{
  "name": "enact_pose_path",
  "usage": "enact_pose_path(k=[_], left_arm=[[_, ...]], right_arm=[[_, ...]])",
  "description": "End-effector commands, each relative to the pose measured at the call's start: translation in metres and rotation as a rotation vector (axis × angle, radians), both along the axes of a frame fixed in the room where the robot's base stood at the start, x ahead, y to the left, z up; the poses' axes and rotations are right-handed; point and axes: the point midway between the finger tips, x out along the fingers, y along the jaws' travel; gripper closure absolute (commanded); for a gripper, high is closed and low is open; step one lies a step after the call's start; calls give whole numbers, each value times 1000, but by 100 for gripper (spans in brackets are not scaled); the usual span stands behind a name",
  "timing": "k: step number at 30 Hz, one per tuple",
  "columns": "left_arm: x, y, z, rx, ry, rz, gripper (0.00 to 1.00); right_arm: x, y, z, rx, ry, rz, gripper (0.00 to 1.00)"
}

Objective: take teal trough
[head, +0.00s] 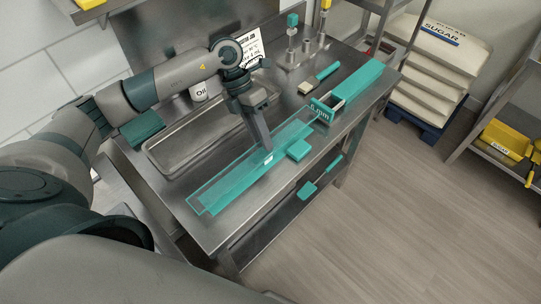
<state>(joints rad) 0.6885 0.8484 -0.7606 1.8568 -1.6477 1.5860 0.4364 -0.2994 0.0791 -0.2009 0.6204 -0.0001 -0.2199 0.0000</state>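A long, shallow, see-through teal trough (222,196) lies lengthwise along the front of the steel table. My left gripper (265,147) points down over the middle of this trough, its tips at or just above it. A small white patch shows at the tips; I cannot tell what it is. The fingers overlap in this view, so I cannot tell whether they are open or shut, or touch the trough. My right gripper is not in view.
A small teal block (299,150) sits beside the trough at the table's front edge. A long teal box (364,88) with a "6 mm" plate (322,110) lies farther right. A steel tray (160,160) is behind the trough. A teal scraper (308,190) lies on the lower shelf.

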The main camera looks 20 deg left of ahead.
Motion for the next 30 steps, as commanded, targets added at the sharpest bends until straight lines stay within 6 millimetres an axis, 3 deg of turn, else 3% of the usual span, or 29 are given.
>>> enact_pose_path(k=[1,3,30], left_arm=[[0,0,0,0,0,0,86],[0,0,0,0,0,0,100],[-2,1,-3,5,5,0,100]], right_arm=[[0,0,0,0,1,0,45],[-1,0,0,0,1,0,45],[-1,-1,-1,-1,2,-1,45]])
